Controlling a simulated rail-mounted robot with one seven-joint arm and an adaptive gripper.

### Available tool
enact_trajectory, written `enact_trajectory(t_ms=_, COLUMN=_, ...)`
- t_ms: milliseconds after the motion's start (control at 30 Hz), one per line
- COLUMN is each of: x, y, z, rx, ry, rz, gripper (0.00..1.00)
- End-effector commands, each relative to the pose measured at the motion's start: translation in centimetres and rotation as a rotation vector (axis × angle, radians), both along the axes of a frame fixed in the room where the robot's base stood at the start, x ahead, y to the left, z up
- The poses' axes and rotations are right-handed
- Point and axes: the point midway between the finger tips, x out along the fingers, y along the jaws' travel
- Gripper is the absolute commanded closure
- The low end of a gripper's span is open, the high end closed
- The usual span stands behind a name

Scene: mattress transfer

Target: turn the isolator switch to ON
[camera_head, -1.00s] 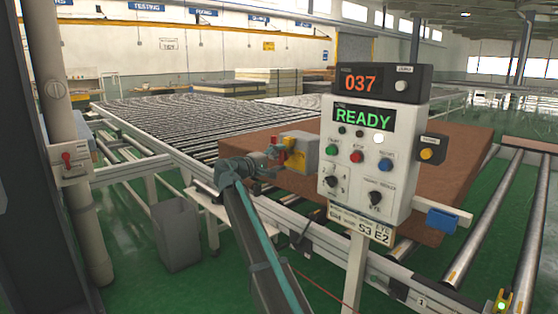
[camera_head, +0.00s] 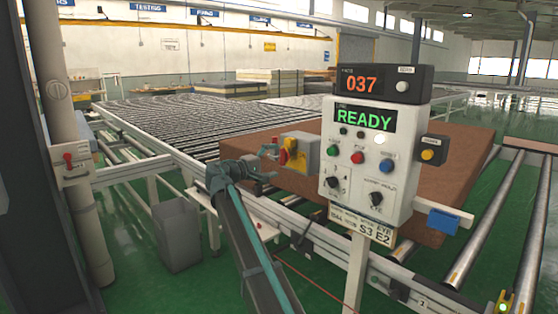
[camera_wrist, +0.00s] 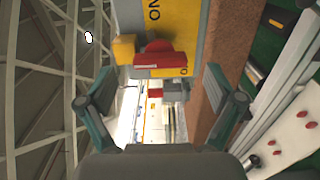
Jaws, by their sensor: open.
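The isolator switch (camera_head: 301,151) is a grey and yellow box with a red handle, left of the control panel in the head view. In the wrist view its yellow plate (camera_wrist: 185,30) carries rotated "ON" lettering, and the red handle (camera_wrist: 160,58) lies across the picture, ahead of the fingertips. Part of the other lettering is hidden by the handle. My gripper (camera_head: 268,163) is open and empty, just left of the switch. In the wrist view my gripper (camera_wrist: 161,76) has its fingers wide apart, one to each side of the handle; I see no contact.
The control panel (camera_head: 358,195) reading "READY" stands close to the right of the switch. A brown mattress (camera_head: 415,170) lies behind it on the conveyor. A roller bed (camera_head: 150,120) extends at the left. A grey bin (camera_head: 177,235) stands on the green floor. Another red-handled switch (camera_head: 69,160) is at far left.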

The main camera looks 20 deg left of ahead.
Motion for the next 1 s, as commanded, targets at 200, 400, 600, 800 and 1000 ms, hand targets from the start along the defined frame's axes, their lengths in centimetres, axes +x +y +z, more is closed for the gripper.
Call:
enact_trajectory(t_ms=200, x=-4.1, y=1.9, z=0.0, rx=0.000, ry=-0.001, rz=0.002, gripper=0.08)
enact_trajectory(t_ms=400, x=-6.8, y=3.2, z=0.0, rx=0.000, ry=-0.001, rz=0.001, gripper=0.08)
enact_trajectory(t_ms=600, x=-7.9, y=3.8, z=0.0, rx=0.001, ry=0.000, rz=0.001, gripper=0.08)
enact_trajectory(t_ms=800, x=-8.0, y=3.8, z=0.0, rx=0.001, ry=0.000, rz=0.000, gripper=0.08)
enact_trajectory(t_ms=1000, x=-8.0, y=3.8, z=0.0, rx=0.001, ry=0.000, rz=0.000, gripper=0.08)
